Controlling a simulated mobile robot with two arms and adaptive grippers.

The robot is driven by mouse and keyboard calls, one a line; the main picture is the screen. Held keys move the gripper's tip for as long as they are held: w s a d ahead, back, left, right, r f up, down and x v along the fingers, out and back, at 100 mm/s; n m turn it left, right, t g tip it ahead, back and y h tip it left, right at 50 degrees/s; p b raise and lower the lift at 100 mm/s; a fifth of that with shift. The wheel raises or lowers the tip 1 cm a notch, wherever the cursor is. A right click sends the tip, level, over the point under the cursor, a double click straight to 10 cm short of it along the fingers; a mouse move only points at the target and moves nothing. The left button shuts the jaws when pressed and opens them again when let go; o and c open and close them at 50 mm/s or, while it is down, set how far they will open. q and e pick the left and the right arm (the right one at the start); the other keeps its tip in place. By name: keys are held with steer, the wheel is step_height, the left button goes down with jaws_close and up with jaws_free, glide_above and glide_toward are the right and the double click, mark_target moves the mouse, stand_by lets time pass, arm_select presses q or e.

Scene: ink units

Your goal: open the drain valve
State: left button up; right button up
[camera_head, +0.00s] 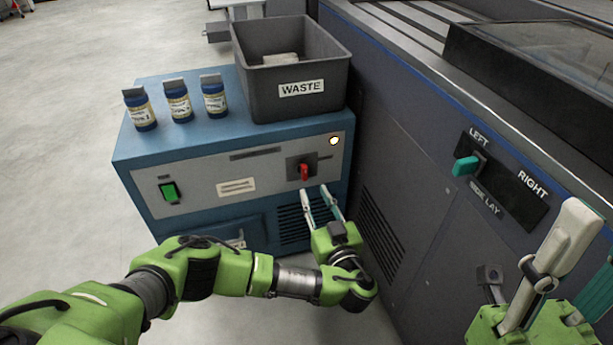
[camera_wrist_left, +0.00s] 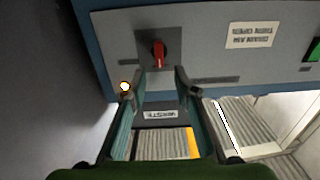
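The drain valve appears to be the red handle (camera_head: 304,172) on a dark plate in the front panel of the blue cabinet (camera_head: 150,150). The handle hangs roughly vertical. It also shows in the left wrist view (camera_wrist_left: 158,52), where the picture is upside down. My left gripper (camera_head: 315,191) is open and empty, just in front of and below the handle in the head view. In the left wrist view its fingertips (camera_wrist_left: 159,83) are apart, with the handle just beyond the gap and no clear contact. My right gripper (camera_head: 590,235) is partly cut off at the right edge; its fingers look apart and empty.
A grey WASTE bin (camera_head: 262,85) and several blue bottles (camera_head: 178,102) stand on the cabinet. The dark machine (camera_head: 400,145) with a teal lever (camera_head: 466,166) stands close at right.

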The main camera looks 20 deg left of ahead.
mark_target(305, 174)
arm_select(q)
steer(key=b+x, duration=0.2)
steer(key=x, duration=0.6)
steer(key=shift+w+a, duration=0.25)
steer(key=shift+w, duration=0.05)
jaws_close()
